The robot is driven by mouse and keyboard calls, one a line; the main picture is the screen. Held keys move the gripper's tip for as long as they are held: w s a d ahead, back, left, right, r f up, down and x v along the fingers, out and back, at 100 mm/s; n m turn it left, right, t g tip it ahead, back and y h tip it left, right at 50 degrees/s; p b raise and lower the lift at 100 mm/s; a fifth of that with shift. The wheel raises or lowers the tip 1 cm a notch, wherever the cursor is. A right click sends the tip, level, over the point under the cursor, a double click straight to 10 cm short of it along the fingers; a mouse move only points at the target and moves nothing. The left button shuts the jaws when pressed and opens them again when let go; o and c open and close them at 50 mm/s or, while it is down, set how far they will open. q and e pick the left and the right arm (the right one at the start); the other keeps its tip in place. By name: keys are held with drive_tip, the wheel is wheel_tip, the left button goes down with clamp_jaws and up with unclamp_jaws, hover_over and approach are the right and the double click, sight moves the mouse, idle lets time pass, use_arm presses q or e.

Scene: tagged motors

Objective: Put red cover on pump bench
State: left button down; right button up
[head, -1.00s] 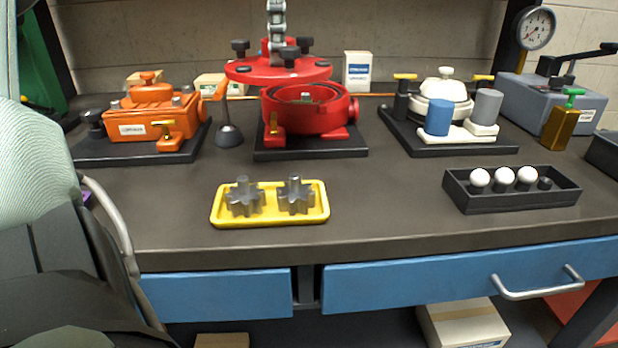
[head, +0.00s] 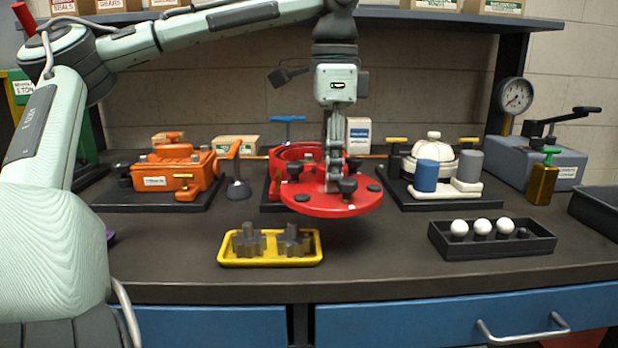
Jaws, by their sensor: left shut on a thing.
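The red cover (head: 318,203) is a round flange with dark knobs. It hangs level above the bench in front of and slightly right of the red pump body (head: 283,158), partly hiding it. My left gripper (head: 335,178) reaches down from above and is shut on the cover near its middle. A shadow lies on the bench below the cover, so it looks clear of the bench top. The red pump body sits open on a black base plate. My right gripper is not in view.
An orange pump (head: 167,172) stands left and a white pump (head: 434,150) right. A yellow tray (head: 270,262) with two dark gears and a black tray (head: 490,250) with white balls lie in front. Bare bench (head: 375,255) lies between the trays.

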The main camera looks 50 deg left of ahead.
use_arm(q)
drive_tip(key=w+d+f, duration=0.1)
drive_tip(key=w, duration=0.1)
drive_tip(key=w+d+f, duration=0.3)
drive_tip(key=w+d, duration=0.1)
drive_tip(key=shift+w+f, duration=0.15)
drive_tip(key=shift+f, duration=2.15)
drive_tip(key=shift+f, duration=0.1)
drive_tip(key=c, duration=0.9)
unclamp_jaws()
drive_tip(key=shift+f, duration=0.1)
wheel_tip(320, 180, up, 12)
drive_tip(key=shift+r, duration=0.15)
drive_tip(key=shift+d, duration=0.1)
